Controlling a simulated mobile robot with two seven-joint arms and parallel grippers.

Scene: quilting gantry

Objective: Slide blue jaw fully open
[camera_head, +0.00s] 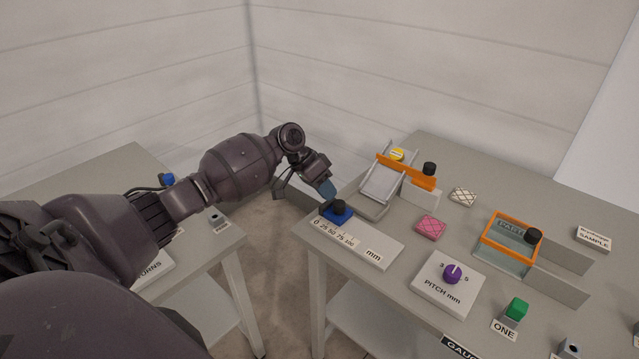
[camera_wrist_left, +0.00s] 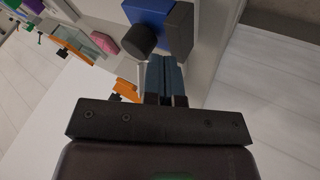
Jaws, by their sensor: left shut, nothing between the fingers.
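The blue jaw (camera_head: 337,212) is a blue block with a black round knob, at the left end of a white scale plate (camera_head: 372,247) marked in mm, by the "0" end. In the left wrist view the blue jaw (camera_wrist_left: 149,15) is at the top, with its black knob (camera_wrist_left: 139,41) facing the camera. My left gripper (camera_head: 328,188) is shut with nothing between its blue-grey fingers. Its fingertips (camera_wrist_left: 166,60) are close to the knob and the block; I cannot tell whether they touch. My right gripper is in neither view.
Behind the scale is a sloped tray (camera_head: 381,187) with an orange bar (camera_head: 405,171). A pink patterned block (camera_head: 431,228), a pitch dial box (camera_head: 448,285) and an orange-framed gauge (camera_head: 485,237) stand to the right. A floor gap separates the two tables.

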